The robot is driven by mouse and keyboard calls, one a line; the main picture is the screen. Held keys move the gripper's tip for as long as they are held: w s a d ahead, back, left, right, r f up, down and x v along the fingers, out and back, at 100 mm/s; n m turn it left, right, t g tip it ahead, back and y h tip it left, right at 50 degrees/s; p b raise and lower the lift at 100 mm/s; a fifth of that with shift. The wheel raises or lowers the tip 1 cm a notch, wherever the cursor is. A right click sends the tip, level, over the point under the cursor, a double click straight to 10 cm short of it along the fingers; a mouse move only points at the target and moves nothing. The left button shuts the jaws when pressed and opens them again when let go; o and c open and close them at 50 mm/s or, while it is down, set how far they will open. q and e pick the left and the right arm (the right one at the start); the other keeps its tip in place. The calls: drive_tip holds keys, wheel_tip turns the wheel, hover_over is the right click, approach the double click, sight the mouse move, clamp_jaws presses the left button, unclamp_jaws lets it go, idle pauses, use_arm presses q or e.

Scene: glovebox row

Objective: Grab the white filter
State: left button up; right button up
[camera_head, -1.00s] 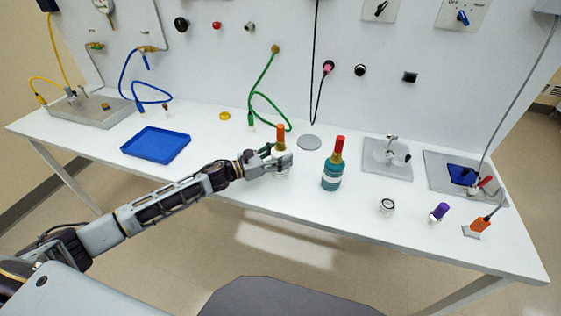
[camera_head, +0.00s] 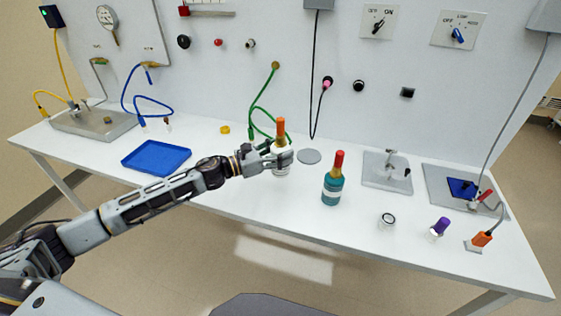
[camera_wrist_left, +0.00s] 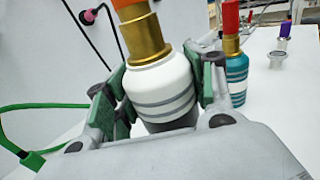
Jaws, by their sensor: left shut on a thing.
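The white filter, with grey bands, a gold collar and an orange top (camera_head: 281,127), stands upright near the middle of the bench. It also shows large in the left wrist view (camera_wrist_left: 158,84). My left gripper (camera_head: 280,158) is shut on its white body, with green finger pads on both sides in the wrist view. Its lower end is partly hidden by the gripper, and I cannot tell whether it touches the bench. My right gripper is not in view.
A teal bottle with a red top (camera_head: 332,187) stands close to the right. A grey disc (camera_head: 309,156) lies behind. A blue tray (camera_head: 156,157) is at left. A clear ring (camera_head: 387,221), a purple-capped part (camera_head: 439,227) and an orange plug (camera_head: 482,239) are at right. A green hose (camera_head: 256,110) hangs behind.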

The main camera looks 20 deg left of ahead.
sight(280, 145)
use_arm(q)
drive_tip(key=shift+r, duration=1.3)
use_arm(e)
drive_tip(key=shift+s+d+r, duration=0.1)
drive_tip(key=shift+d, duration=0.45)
